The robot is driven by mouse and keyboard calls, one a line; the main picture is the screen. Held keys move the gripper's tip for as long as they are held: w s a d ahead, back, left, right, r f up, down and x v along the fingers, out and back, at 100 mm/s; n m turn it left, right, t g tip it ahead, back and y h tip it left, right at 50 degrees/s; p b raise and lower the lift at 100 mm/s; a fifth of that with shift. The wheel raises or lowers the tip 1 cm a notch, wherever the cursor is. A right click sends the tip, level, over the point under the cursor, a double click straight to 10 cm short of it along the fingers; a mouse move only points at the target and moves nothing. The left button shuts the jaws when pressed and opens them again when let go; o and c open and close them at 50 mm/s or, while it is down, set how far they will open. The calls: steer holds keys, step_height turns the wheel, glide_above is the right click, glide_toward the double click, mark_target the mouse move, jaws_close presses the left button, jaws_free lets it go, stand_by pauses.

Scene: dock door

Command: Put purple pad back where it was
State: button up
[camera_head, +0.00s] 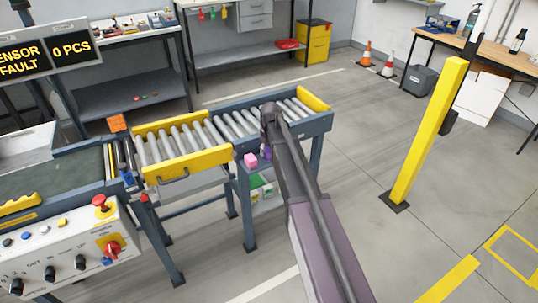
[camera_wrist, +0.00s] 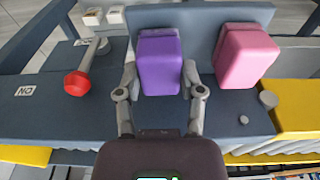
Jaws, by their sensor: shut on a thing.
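The purple pad (camera_wrist: 159,66) is a rounded block in the middle of the wrist view, against a blue-grey panel. My gripper (camera_wrist: 160,78) has one finger on each side of it and is shut on it. Whether the pad rests on the surface beneath or hangs just clear of it, I cannot tell. In the head view a small part of the purple pad (camera_head: 266,153) shows beside my arm, at the side of the conveyor frame; my fingers are hidden there.
A pink pad (camera_wrist: 246,56) stands close to the right of the purple pad. A red-tipped lever (camera_wrist: 77,83) is to the left, near a "NO" label (camera_wrist: 25,90). The roller conveyor (camera_head: 180,142) runs alongside. A yellow post (camera_head: 428,130) stands on the right floor.

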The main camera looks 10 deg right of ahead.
mark_target(269, 152)
steer(key=shift+f, duration=0.15)
steer(key=o, duration=1)
steer(key=r+p, duration=0.4)
steer(key=s+r+p, duration=0.1)
steer(key=r+p, duration=0.7)
steer(key=shift+s+d, duration=0.2)
stand_by(0.4)
stand_by(0.6)
steer(key=s+m, duration=0.1)
steer(key=s, duration=0.8)
steer(key=s+m+g, duration=0.1)
steer(key=s, duration=0.8)
steer(key=s+m, duration=0.1)
steer(key=s, duration=0.8)
steer(key=shift+s+m, duration=0.3)
steer(key=shift+s, duration=0.1)
